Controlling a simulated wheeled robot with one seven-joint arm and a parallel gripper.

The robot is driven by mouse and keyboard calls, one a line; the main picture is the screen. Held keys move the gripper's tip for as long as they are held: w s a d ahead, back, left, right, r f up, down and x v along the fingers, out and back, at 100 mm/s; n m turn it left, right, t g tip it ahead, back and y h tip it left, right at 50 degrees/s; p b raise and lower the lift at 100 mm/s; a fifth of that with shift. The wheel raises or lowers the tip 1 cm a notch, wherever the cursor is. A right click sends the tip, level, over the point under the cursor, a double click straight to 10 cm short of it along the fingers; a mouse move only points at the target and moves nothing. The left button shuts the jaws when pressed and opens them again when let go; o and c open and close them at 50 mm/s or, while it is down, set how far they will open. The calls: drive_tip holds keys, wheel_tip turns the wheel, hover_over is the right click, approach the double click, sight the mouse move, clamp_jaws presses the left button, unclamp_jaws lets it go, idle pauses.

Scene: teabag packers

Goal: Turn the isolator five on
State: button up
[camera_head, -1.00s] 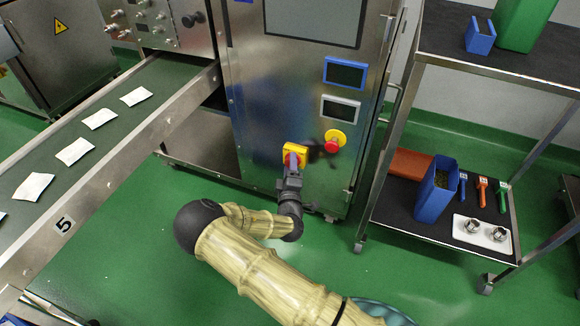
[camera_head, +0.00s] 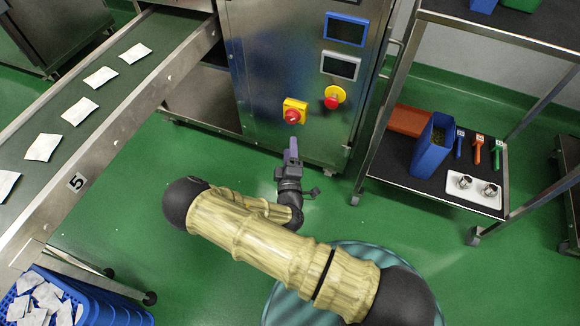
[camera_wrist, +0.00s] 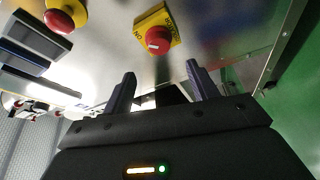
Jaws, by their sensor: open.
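The isolator is a red round knob on a yellow square plate (camera_head: 295,104), low on the steel cabinet front by the conveyor marked 5. In the wrist view the isolator (camera_wrist: 159,40) is just beyond my fingertips, with a pale mark on the knob's face. "ON" is lettered on the left of its plate; the other lettering is hard to read. My gripper (camera_head: 292,146) is below and in front of the isolator, apart from it. In the wrist view my gripper (camera_wrist: 160,74) has its two fingers spread with nothing between them.
A red button on a round yellow base (camera_head: 334,97) is right of the isolator, below two screens. The conveyor (camera_head: 130,110) carries white teabags at left. A trolley (camera_head: 435,195) with containers stands at right. A blue crate (camera_head: 110,312) of teabags is at lower left.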

drive_tip(key=s+p, duration=0.1)
drive_tip(key=s, duration=0.5)
drive_tip(key=shift+s+f, duration=0.3)
drive_tip(key=shift+f, duration=0.05)
drive_tip(key=shift+d, duration=0.1)
drive_tip(key=w+d+r+m+g+h+p, duration=0.3)
drive_tip(key=d+r+m+g, duration=0.4)
drive_tip(key=m+g, duration=0.55)
drive_tip(key=s+d+r+m+g+y+p, duration=0.1)
drive_tip(key=s+d+r+g+p, duration=0.1)
drive_tip(key=s+d+r, duration=0.6)
drive_tip(key=s+d+r+m+g+y+p, duration=0.15)
drive_tip(key=s+r, duration=0.25)
drive_tip(key=r, duration=0.9)
wheel_tip(320, 180, up, 38)
drive_tip(key=p, duration=3.7)
drive_tip(key=shift+s+d+f+g+p, duration=0.25)
drive_tip(key=shift+s+g+p, duration=0.05)
drive_tip(key=shift+s, duration=0.05)
